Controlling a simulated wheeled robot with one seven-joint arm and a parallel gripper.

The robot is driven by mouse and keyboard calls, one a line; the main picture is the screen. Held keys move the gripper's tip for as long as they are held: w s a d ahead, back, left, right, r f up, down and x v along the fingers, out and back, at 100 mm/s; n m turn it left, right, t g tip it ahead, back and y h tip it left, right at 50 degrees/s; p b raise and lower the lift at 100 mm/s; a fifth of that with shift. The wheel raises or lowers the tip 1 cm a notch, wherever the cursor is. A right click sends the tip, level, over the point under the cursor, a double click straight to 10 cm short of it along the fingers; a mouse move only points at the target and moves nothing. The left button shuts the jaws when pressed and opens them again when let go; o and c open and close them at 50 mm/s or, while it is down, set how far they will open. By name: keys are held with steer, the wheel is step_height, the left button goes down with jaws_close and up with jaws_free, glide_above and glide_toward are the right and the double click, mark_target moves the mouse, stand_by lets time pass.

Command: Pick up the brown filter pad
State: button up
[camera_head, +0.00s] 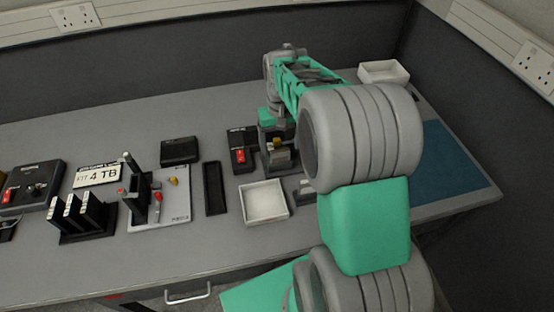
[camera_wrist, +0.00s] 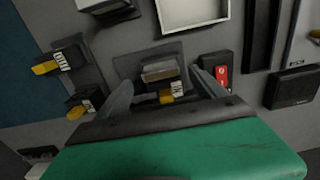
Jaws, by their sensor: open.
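A small block with a brownish top, which looks like the brown filter pad (camera_wrist: 160,71), sits in a dark holder (camera_wrist: 128,66) in the wrist view. It also shows in the head view (camera_head: 281,157), low in front of my gripper's end. My gripper (camera_wrist: 160,82) is open, with one finger on each side of the pad's area. The fingers do not visibly touch the pad. A yellow piece with a white label (camera_wrist: 171,94) lies between the fingers, nearer the palm. In the head view, my forearm hides part of the area right of the pad.
A white square tray (camera_head: 264,203) stands in front of the holder. A black unit with a red switch (camera_head: 240,157) is close on the left. A narrow black tray (camera_head: 214,188) lies farther left. A blue mat (camera_head: 450,170) covers the table's right end. A white bin (camera_head: 383,72) stands behind.

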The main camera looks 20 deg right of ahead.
mark_target(279, 150)
step_height(279, 150, down, 3)
steer(key=shift+w+a+f, duration=0.1)
steer(key=c, duration=1.4)
steer(key=shift+c, duration=0.2)
